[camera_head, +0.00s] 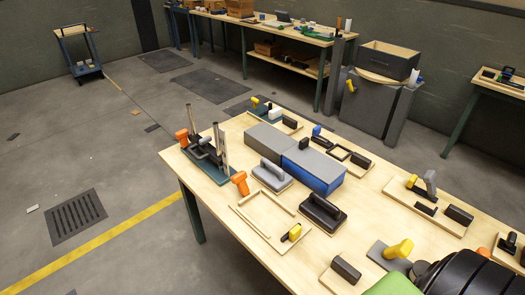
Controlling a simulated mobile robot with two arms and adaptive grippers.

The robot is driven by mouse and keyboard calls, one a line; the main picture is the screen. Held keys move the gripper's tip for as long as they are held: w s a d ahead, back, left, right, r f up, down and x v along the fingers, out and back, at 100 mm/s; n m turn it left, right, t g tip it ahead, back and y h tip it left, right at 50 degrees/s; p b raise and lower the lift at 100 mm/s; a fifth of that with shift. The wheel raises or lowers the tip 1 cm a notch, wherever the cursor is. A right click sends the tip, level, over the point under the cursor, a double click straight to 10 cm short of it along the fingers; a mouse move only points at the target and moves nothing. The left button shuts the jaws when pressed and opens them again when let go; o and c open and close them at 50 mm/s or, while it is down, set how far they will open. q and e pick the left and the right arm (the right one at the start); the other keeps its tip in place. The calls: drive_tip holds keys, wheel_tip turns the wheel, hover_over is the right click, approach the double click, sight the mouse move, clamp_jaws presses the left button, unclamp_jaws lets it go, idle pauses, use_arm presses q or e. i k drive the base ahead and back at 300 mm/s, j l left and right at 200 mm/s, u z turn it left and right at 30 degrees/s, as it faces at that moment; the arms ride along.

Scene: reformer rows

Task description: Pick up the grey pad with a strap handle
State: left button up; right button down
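A grey pad (272,176) with a raised strap-like handle lies flat on the wooden workbench (225,150), in front of a grey and blue block. A similar black pad with a handle (323,211) lies just to its right and nearer to me. Nothing holds the grey pad, and its top and handle are in plain view. No gripper fingers show in the head view.
A grey and blue block (313,172) stands close behind the grey pad. An orange-handled tool (240,183) and a wooden frame (262,217) lie to its left and front. A clamp fixture (207,150) stands at the left edge. Large black and green shapes cover the lower right corner.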

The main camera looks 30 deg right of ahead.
sight(267, 173)
drive_tip(key=z, duration=1.15)
